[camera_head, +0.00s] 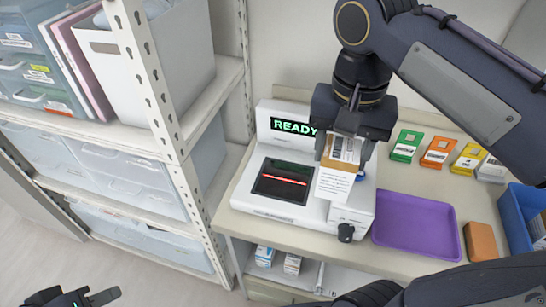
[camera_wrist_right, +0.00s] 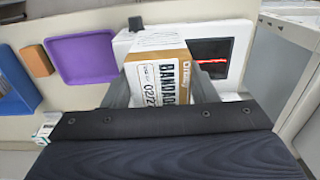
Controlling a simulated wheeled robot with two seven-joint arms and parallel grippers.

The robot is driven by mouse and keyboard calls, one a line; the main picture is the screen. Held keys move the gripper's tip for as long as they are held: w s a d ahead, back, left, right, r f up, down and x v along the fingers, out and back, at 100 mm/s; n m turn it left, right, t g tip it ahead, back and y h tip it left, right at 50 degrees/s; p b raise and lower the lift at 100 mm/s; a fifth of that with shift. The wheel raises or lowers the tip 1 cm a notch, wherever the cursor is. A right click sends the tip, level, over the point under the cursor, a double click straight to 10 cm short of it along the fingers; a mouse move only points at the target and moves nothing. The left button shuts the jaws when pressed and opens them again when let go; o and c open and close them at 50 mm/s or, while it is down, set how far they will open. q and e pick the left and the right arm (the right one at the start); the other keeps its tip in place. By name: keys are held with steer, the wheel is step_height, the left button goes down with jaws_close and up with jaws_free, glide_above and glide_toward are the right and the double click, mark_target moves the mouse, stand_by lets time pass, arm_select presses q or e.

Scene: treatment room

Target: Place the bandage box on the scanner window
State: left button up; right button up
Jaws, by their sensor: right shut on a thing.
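The bandage box (camera_head: 338,151), brown with white labels, is in my right gripper (camera_head: 345,152). In the right wrist view the box (camera_wrist_right: 160,83) sits between the two fingers, and "BANDAGE" is printed on it. The scanner is a white machine (camera_head: 243,192) with a "READY" display. Its dark scanner window (camera_head: 283,183) has a red line across it and is bare. The right gripper holds the box above the scanner's right side, to the right of the window. My left gripper (camera_head: 95,298) is at the bottom left, far from the scanner, its fingers apart and empty.
A purple tray (camera_head: 415,225) lies right of the scanner. Green (camera_head: 406,146), orange (camera_head: 438,152) and yellow (camera_head: 468,158) boxes stand behind it. A brown block (camera_head: 480,241) and a blue bin (camera_head: 518,215) are farther right. Shelving (camera_head: 165,125) stands at the left.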

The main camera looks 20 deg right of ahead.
steer(key=shift+w, duration=0.3)
steer(key=w+a+f+p, duration=0.1)
steer(key=w+a+f, duration=0.2)
steer(key=w+f, duration=1)
steer(key=shift+w, duration=0.25)
steer(key=shift+a+f, duration=0.1)
steer(key=shift+f, duration=0.15)
steer(key=o, duration=1)
